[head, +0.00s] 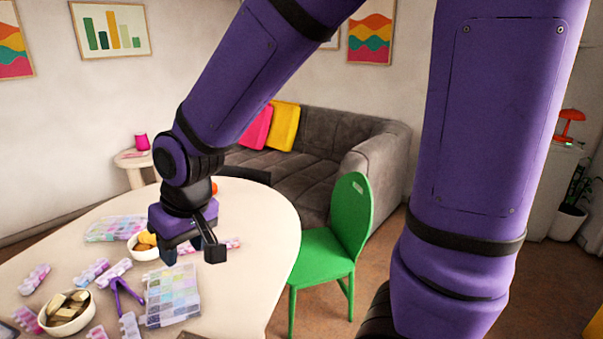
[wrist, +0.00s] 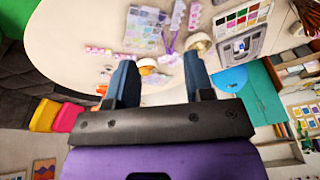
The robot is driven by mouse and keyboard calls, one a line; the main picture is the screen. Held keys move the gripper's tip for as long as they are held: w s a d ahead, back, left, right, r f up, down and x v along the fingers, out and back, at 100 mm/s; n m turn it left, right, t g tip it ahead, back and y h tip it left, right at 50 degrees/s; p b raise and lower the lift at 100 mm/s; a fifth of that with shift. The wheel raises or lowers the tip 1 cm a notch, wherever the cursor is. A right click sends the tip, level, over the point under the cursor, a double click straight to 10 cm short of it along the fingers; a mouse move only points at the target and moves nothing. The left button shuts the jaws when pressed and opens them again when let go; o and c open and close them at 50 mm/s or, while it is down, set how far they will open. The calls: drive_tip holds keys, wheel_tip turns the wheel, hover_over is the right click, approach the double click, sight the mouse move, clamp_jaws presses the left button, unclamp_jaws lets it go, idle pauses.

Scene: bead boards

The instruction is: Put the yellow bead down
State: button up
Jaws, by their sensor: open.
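My gripper (head: 191,253) is over the far right part of the white table, pointing down with its fingers apart. In the wrist view my gripper (wrist: 160,60) shows two separated fingers and nothing held between them. I cannot pick out a single yellow bead for certain. A small white bowl (head: 143,254) beside my gripper holds yellow-orange pieces (head: 147,239), too small to tell apart. An orange patch (wrist: 148,71) shows between the fingers in the wrist view.
The table (head: 255,265) carries a sectioned bead box (head: 172,295), another bead box (head: 115,229), purple tweezers (head: 126,296) and a bowl of brownish pieces (head: 66,322). Several small pill-type boxes lie around. The table's right side is clear. A green chair (head: 330,250) stands at its edge.

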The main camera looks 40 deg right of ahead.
drive_tip(key=s+d+r+m+t+h, duration=0.1)
drive_tip(key=s+d+r+m+t, duration=0.1)
drive_tip(key=s+d+r, duration=1.1)
drive_tip(key=shift+d+r+h, duration=0.2)
drive_tip(key=shift+d+h, duration=0.1)
drive_tip(key=shift+d, duration=0.55)
drive_tip(key=shift+o, duration=0.5)
drive_tip(key=shift+s+d+r, duration=0.1)
drive_tip(key=shift+s+d, duration=0.1)
drive_tip(key=shift+s, duration=0.25)
drive_tip(key=shift+w, duration=0.1)
